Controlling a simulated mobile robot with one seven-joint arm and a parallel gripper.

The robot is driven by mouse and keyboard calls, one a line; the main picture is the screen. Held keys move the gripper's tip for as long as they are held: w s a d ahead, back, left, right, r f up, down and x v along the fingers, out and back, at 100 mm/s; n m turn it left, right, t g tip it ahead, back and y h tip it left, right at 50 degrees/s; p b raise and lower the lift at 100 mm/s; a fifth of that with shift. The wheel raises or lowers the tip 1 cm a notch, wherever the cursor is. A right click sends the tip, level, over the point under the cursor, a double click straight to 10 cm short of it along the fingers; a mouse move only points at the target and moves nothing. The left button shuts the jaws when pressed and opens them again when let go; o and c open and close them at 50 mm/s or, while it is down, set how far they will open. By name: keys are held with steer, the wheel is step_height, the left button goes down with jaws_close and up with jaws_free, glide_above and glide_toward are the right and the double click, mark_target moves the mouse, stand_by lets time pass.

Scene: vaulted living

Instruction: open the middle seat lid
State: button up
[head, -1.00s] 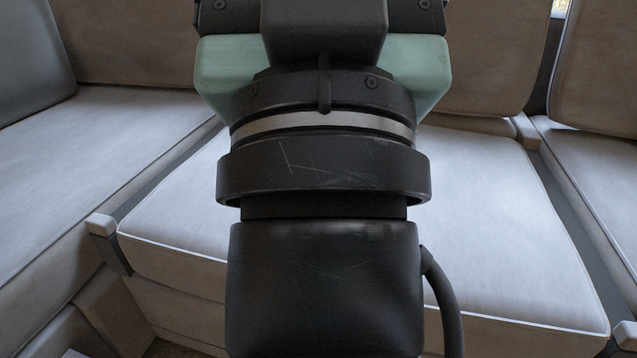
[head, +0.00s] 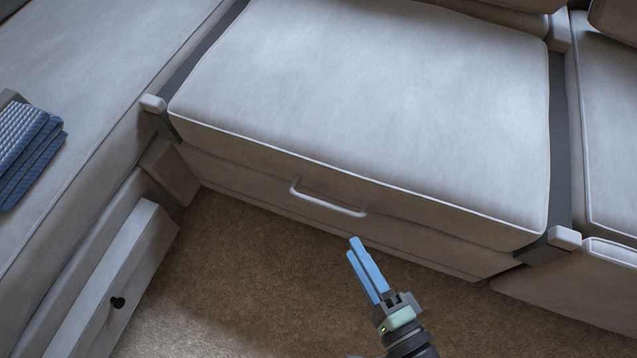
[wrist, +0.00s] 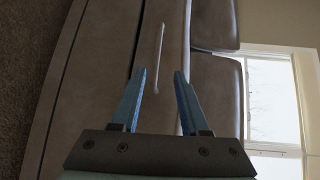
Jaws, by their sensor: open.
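The middle seat lid (head: 370,100) is a pale grey cushion with white piping, lying flat and shut in the head view. A light bar handle (head: 328,200) is fixed to its front face. My gripper (head: 362,262) has blue fingers and is in front of the seat, below and right of the handle. In the wrist view my gripper (wrist: 162,75) is open, with a clear gap between the fingers. The handle (wrist: 158,58) shows beyond the fingertips, nearly in line with the gap, and is not between them. Nothing is held.
A left seat (head: 110,60) carries folded blue cloth (head: 25,145). Below it a panel with a dark knob (head: 117,302) juts out over the carpet (head: 240,270). A right seat (head: 610,130) adjoins. The wrist view shows a window (wrist: 272,100).

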mark_target(328, 208)
steer(key=shift+m, duration=0.4)
steer(key=b+x, duration=0.1)
steer(key=x, duration=0.3)
steer(key=b+x, duration=0.2)
steer(key=x, duration=0.2)
steer(key=b+x, duration=0.2)
steer(key=x, duration=0.2)
steer(key=shift+a+f, duration=0.15)
steer(key=shift+f, duration=0.15)
jaws_close()
stand_by(0.6)
